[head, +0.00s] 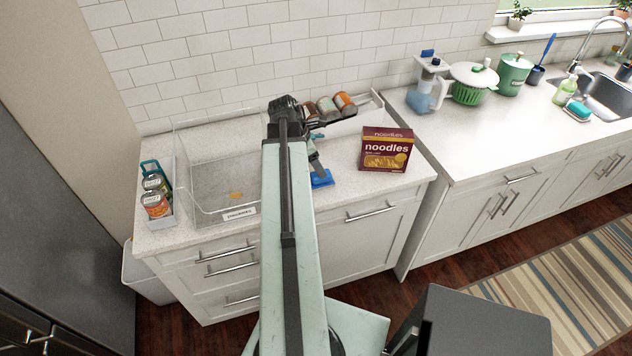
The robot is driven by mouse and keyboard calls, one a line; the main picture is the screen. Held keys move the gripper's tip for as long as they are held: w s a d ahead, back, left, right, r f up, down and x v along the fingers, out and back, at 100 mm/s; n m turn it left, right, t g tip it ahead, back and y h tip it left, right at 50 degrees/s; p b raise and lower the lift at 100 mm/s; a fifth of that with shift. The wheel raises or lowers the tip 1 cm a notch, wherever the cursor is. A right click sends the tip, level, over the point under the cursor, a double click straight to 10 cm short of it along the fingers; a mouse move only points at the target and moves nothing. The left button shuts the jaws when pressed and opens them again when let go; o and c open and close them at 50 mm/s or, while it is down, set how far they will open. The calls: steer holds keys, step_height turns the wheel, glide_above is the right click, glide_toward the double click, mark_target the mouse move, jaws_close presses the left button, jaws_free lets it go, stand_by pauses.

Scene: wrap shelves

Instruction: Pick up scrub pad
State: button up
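A small teal pad (578,109), which looks like the scrub pad, lies in a light dish beside the sink at the far right. My gripper (312,128) is far to its left, over the left counter at the end of my arm. The arm and dark wrist partly hide it, so I cannot tell whether it is open or shut.
A clear bin (205,207), a tray of cans (168,220) and a noodles box (386,150) stand on the left counter. Several cans lie at the back. A pitcher (426,97), green pots and a soap bottle (566,89) are on the right counter, whose front middle is clear.

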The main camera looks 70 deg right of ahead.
steer(key=shift+d+f, duration=0.1)
steer(key=shift+f, duration=0.6)
steer(key=shift+r, duration=0.1)
steer(key=b+x, duration=0.5)
steer(key=shift+w, duration=0.3)
steer(key=shift+s+f, duration=0.15)
steer(key=shift+f, duration=0.15)
steer(key=shift+r, duration=0.2)
steer(key=c, duration=1.2)
steer(key=shift+o, duration=0.2)
step_height(320, 180, up, 10)
steer(key=p, duration=1)
steer(key=shift+r, duration=0.15)
